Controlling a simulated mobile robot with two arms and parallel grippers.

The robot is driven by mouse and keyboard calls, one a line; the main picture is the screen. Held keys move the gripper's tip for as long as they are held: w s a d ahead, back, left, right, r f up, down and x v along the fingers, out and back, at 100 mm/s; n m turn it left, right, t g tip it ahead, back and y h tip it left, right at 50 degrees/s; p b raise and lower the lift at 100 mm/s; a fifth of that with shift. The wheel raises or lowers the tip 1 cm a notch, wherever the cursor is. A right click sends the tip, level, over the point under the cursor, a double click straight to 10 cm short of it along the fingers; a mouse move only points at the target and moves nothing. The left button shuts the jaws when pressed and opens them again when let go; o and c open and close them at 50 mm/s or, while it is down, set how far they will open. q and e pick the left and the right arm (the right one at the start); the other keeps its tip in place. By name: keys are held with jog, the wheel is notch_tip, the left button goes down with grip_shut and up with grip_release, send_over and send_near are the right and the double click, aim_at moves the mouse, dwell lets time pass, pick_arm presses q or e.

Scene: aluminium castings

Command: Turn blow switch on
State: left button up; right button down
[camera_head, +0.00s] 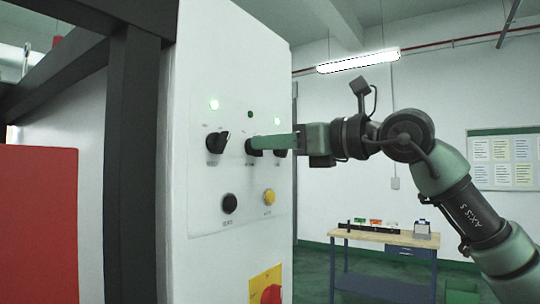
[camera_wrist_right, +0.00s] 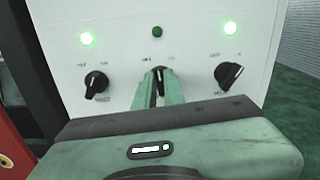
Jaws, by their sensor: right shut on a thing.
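A white control panel (camera_head: 235,180) carries a row of three black rotary switches. My right gripper (camera_head: 256,147) is shut on the middle switch (camera_wrist_right: 160,73), with its green fingers on either side of the knob. In the right wrist view the middle knob stands about upright, partly hidden by the fingers. The green lamp (camera_wrist_right: 157,32) above it is dark. The left switch (camera_wrist_right: 96,84) and right switch (camera_wrist_right: 229,75) are both tilted to the right, with lit green lamps above them. The labels are too small to read. My left gripper is out of view.
Below the switches are a black button (camera_head: 229,203) and a yellow button (camera_head: 269,197). A red knob on a yellow plate (camera_head: 268,287) sits lower. A dark frame post (camera_head: 135,160) stands at the left. A workbench (camera_head: 385,240) stands behind, at the right.

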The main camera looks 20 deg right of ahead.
jog(key=shift+w+d+m+b, duration=0.1)
jog(key=shift+m+b, duration=0.7)
jog(key=shift+m, duration=1)
jog(key=shift+d+m+b, duration=0.1)
jog(key=shift+m+b, duration=0.65)
jog(key=shift+m, duration=1.05)
jog(key=shift+r, duration=0.1)
jog(key=c, duration=1.6)
grip_release()
jog(key=shift+o, duration=0.5)
jog(key=shift+w+a, duration=0.1)
jog(key=shift+w, duration=0.05)
jog(key=b+v, duration=0.2)
jog(key=v, duration=0.5)
jog(key=shift+s+d+b, duration=0.25)
jog(key=shift+s+b, duration=0.1)
jog(key=shift+b, duration=0.05)
